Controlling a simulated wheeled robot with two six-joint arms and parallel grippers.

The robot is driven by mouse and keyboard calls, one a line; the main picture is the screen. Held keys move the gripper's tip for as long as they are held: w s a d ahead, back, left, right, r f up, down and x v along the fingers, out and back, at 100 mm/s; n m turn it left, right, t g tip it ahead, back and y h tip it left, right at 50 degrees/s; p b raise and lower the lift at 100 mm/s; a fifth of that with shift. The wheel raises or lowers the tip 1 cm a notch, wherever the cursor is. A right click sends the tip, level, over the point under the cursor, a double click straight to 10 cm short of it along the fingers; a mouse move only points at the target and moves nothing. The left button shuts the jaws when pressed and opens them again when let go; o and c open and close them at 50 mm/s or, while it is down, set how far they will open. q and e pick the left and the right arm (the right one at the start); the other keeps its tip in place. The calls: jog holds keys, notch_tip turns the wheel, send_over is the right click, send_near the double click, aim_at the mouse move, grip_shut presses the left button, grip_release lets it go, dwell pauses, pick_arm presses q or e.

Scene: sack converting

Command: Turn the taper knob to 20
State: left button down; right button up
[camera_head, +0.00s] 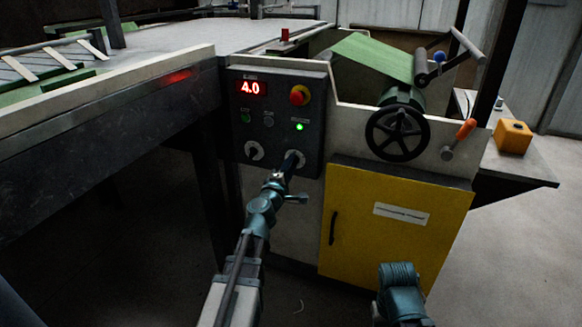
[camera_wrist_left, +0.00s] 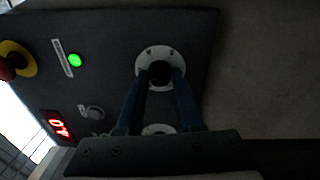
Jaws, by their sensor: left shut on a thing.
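The dark control panel (camera_head: 312,115) has two dial knobs on its lower part. The left knob (camera_head: 253,151) is free, with a white marked dial. The right knob (camera_head: 297,155) is mostly covered by my left gripper (camera_head: 289,165). In the left wrist view, the fingers of my left gripper (camera_wrist_left: 160,77) sit on both sides of this dark knob (camera_wrist_left: 160,70), shut on it, in front of its round white dial. The other knob (camera_wrist_left: 158,129) is partly hidden behind the gripper body. The red display (camera_head: 251,88) reads 4.0. Knob labels are too small to read. My right gripper's fingers are not visible.
A red and yellow stop button (camera_head: 299,95) and a lit green lamp (camera_head: 300,127) are above the held knob. A black handwheel (camera_head: 397,133), an orange-handled lever (camera_head: 459,138) and a yellow cabinet door (camera_head: 390,225) stand to the right. A long table (camera_head: 110,100) is at left.

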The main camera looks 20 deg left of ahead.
pick_arm(q)
jog(key=shift+m, duration=1.6)
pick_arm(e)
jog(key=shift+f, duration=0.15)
pick_arm(q)
jog(key=c, duration=0.5)
grip_release()
jog(key=shift+c, duration=0.2)
jog(key=shift+s, duration=0.1)
